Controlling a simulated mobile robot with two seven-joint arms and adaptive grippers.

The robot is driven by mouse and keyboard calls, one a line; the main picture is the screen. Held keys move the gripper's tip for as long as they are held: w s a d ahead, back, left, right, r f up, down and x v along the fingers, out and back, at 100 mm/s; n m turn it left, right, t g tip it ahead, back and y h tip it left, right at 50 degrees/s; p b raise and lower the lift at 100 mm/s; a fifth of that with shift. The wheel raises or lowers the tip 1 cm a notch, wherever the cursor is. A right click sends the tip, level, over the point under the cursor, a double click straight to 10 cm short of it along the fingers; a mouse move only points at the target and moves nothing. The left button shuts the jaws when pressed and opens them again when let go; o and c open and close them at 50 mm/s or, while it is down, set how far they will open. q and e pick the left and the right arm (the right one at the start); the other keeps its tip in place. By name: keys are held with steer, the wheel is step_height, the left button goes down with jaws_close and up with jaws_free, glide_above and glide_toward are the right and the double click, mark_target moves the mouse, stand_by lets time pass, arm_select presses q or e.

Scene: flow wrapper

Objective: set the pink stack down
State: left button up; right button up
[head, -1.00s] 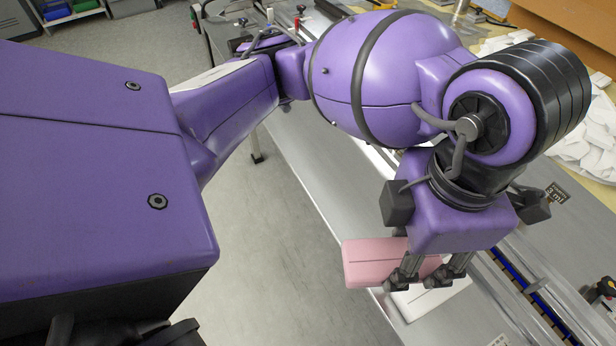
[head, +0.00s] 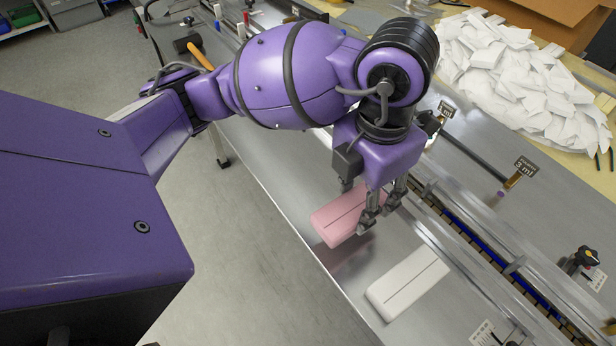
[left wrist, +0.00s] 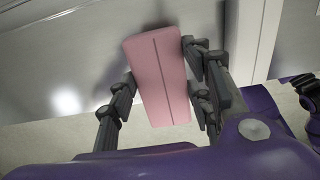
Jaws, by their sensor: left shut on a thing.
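The pink stack (head: 337,222) is a long pink block with a dark line along its top. My left gripper (head: 378,214) is shut on it, with fingers on its two sides. In the left wrist view the pink stack (left wrist: 158,80) sits between the fingers of my left gripper (left wrist: 160,95). In the head view it is over the grey metal table (head: 285,205) near the front edge, with a faint pinkish reflection beside it. I cannot tell whether its underside touches the table. My right gripper is not in view.
A white stack (head: 408,283) lies on the table to the right of the pink one. A rail with a blue strip (head: 470,240) runs behind them. A heap of white packets (head: 520,75) lies at the back right. Bare table lies left of the pink stack.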

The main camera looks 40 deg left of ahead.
mark_target(359, 191)
arm_select(q)
steer(key=shift+w+a+f, duration=0.35)
steer(key=shift+w+f, duration=0.15)
steer(key=shift+f, duration=0.15)
steer(key=f, duration=0.3)
steer(key=shift+w+a, duration=0.25)
steer(key=shift+w, duration=0.1)
steer(key=shift+f, duration=0.4)
steer(key=shift+f+b, duration=0.2)
steer(key=shift+b, duration=0.15)
steer(key=o, duration=0.9)
steer(key=shift+c, duration=0.2)
steer(key=shift+w+r, duration=0.1)
steer(key=shift+r, duration=0.1)
